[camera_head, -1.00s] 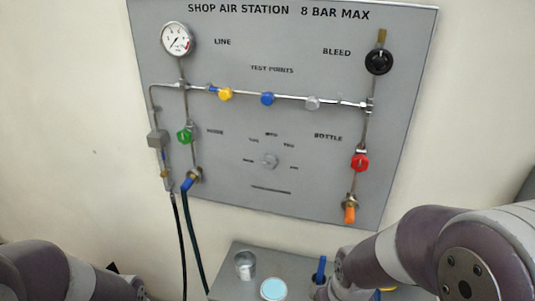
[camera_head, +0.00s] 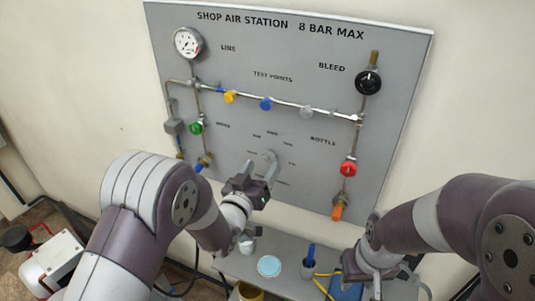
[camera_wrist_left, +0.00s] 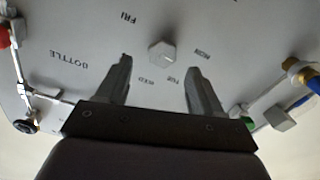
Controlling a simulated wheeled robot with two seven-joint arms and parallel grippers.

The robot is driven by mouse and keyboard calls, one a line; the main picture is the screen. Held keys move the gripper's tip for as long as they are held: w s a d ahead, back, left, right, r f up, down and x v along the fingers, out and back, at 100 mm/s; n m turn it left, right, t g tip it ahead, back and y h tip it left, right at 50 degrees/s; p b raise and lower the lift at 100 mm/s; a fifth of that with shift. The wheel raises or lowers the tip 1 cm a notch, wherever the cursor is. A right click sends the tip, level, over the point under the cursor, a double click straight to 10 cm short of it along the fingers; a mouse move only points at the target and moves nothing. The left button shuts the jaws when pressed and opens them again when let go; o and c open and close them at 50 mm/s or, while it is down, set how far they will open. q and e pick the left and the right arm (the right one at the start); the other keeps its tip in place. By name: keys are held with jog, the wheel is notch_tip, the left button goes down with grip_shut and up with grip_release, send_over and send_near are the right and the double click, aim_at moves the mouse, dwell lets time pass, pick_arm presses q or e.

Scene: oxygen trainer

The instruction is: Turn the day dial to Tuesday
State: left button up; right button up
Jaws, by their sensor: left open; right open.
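The day dial is a small grey faceted knob (camera_head: 269,157) low in the middle of the grey panel, with small day words around it. In the left wrist view the dial (camera_wrist_left: 161,52) lies just beyond and between my fingertips. The words FRI, WED, TUE and MON show around it, upside down. I cannot tell which day the dial points at. My left gripper (camera_head: 263,172) is open and empty, its fingers pointing at the dial; its fingers also show in the left wrist view (camera_wrist_left: 159,68). My right gripper (camera_head: 352,268) is low at the right, away from the dial, mostly hidden.
The panel carries a gauge (camera_head: 188,42), a black bleed knob (camera_head: 368,82), a green knob (camera_head: 196,128), a red knob (camera_head: 348,168) and coloured test-point caps. Below it, a grey shelf holds a light-blue disc (camera_head: 269,265) and a blue-handled item in a cup (camera_head: 309,262).

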aim_at(269, 157)
pick_arm(q)
jog(key=x, duration=0.1)
jog(key=p+x, duration=0.1)
jog(key=x, duration=0.1)
jog(key=shift+w+a, duration=0.1)
jog(key=shift+w, duration=0.25)
jog(key=shift+w+d, duration=0.15)
jog(key=shift+d, duration=0.05)
jog(key=shift+c, duration=0.4)
jog(key=c, duration=1)
jog(key=shift+f+m+b, duration=0.15)
jog(key=shift+m+b, duration=0.25)
jog(key=shift+b, duration=0.35)
jog(key=m+b, duration=0.5)
jog(key=b, duration=0.1)
jog(key=shift+f, duration=0.15)
jog(key=shift+d+m+b, duration=0.1)
jog(key=shift+m+b, duration=1.4)
jog(key=shift+m, duration=0.1)
jog(key=shift+r, duration=0.25)
